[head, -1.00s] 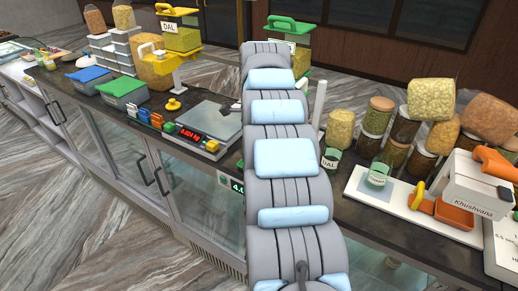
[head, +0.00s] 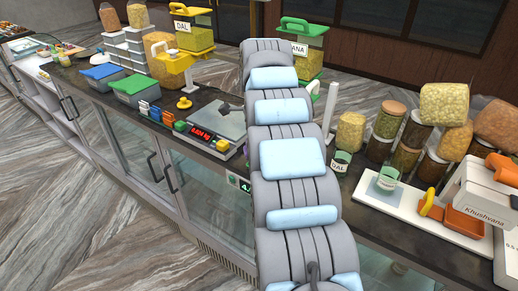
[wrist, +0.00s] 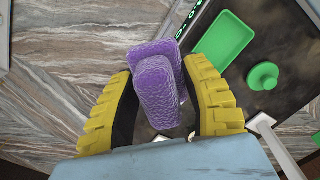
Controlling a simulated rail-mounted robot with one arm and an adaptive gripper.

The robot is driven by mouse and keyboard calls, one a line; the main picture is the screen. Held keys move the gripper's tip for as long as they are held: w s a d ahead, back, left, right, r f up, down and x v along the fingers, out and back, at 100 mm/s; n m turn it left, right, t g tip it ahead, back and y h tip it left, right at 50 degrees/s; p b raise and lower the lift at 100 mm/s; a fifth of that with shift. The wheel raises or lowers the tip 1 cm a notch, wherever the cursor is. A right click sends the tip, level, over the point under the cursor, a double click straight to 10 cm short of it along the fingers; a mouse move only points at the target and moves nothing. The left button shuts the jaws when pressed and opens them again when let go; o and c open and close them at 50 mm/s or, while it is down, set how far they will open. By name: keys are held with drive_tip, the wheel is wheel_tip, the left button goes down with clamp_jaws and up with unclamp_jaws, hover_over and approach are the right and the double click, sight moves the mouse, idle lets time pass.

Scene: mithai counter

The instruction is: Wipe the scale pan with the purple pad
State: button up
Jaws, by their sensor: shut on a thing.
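The purple pad (wrist: 155,85) is a rough, blocky piece held between the yellow fingers of my gripper (wrist: 160,68) in the wrist view. The gripper is shut on it. Below the pad, the wrist view shows patterned floor on the left and a dark counter surface on the right.
The wrist view shows a green tray (wrist: 222,42) and a green knobbed piece (wrist: 263,77). In the head view, small coloured blocks (head: 155,112) and a yellow knob (head: 184,103) sit by the scale. Jars (head: 385,125) and an orange-handled white dispenser (head: 490,190) crowd the right.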

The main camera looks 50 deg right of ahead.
drive_tip(key=shift+w+a+r+n, duration=0.2)
drive_tip(key=shift+a+n, duration=0.1)
drive_tip(key=shift+r, duration=0.1)
drive_tip(key=shift+r+h, duration=0.1)
drive_tip(key=shift+h, duration=0.2)
drive_tip(key=w+a+r+n+p, duration=0.1)
drive_tip(key=w+a+r+n, duration=0.1)
drive_tip(key=w+a+n, duration=0.1)
drive_tip(key=shift+w+a+n, duration=0.4)
drive_tip(key=shift+w+a, duration=0.2)
drive_tip(key=shift+a, duration=0.7)
drive_tip(key=shift+a, duration=0.1)
drive_tip(key=shift+w+a+r, duration=0.15)
drive_tip(key=shift+w+a, duration=0.05)
drive_tip(key=shift+a, duration=0.05)
drive_tip(key=shift+w+a+r+n+p, duration=0.1)
drive_tip(key=shift+w+a+n+p, duration=0.05)
drive_tip(key=shift+a+n+p, duration=0.2)
